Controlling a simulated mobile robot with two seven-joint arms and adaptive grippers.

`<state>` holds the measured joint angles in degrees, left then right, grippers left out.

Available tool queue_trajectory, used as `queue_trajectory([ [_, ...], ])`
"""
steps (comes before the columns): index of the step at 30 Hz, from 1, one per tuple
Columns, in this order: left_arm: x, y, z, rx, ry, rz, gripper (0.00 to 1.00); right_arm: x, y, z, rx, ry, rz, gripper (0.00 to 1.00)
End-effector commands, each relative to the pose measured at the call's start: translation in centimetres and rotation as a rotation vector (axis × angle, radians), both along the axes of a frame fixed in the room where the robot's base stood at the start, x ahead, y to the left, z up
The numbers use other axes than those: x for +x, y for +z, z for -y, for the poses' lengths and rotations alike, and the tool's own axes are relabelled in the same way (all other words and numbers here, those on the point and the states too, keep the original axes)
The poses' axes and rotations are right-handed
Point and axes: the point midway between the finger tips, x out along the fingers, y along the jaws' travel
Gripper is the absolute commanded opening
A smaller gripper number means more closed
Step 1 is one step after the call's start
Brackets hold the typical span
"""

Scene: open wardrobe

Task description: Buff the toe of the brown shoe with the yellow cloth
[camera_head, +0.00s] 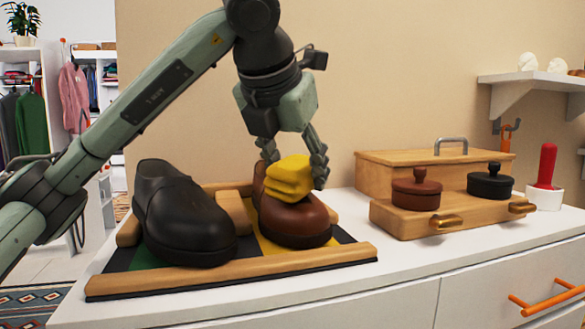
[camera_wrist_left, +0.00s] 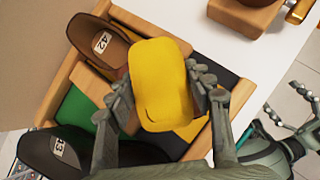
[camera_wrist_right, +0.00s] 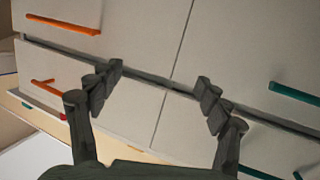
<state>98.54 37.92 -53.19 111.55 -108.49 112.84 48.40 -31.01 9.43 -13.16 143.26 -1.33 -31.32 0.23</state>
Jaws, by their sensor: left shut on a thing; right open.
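My left gripper (camera_head: 294,168) is shut on the folded yellow cloth (camera_head: 289,178). In the head view the cloth is over the brown shoe (camera_head: 295,223), near its opening and behind the toe; I cannot tell whether it touches. The cloth (camera_wrist_left: 160,82) fills the space between the fingers in the left wrist view and hides much of the brown shoe, whose heel end with a "42" label (camera_wrist_left: 102,42) shows. The black shoe (camera_head: 183,215) stands to the left on the same wooden tray (camera_head: 240,277). My right gripper (camera_wrist_right: 158,90) is open and empty in the right wrist view.
To the right stands a wooden box (camera_head: 432,178) with a drawer holding a dark red lidded tin (camera_head: 416,190) and a black one (camera_head: 489,182). A red-handled tool (camera_head: 547,165) stands in a white cup. My right gripper faces cabinet drawers with orange handles (camera_wrist_right: 62,25).

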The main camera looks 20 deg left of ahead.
Motion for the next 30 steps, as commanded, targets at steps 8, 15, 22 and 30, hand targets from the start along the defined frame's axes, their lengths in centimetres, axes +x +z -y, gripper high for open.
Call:
queue_trajectory([
  [8, -1.0, -0.4, 0.7, 0.000, -0.003, 0.003, 0.23, 0.0, -0.7, 0.0, 0.000, 0.000, 0.000, 0.77],
  [15, -2.6, -0.9, 1.9, 0.000, -0.001, 0.003, 0.23, 0.0, -1.2, 0.0, 0.000, 0.000, 0.000, 0.77],
  [22, -3.4, -1.2, 2.3, -0.001, 0.000, 0.002, 0.23, 0.0, -1.4, 0.0, 0.000, 0.000, 0.000, 0.77],
  [30, -2.8, -1.3, 1.9, -0.002, 0.004, -0.001, 0.23, 0.0, -1.8, 0.0, 0.000, 0.000, 0.000, 0.77],
])
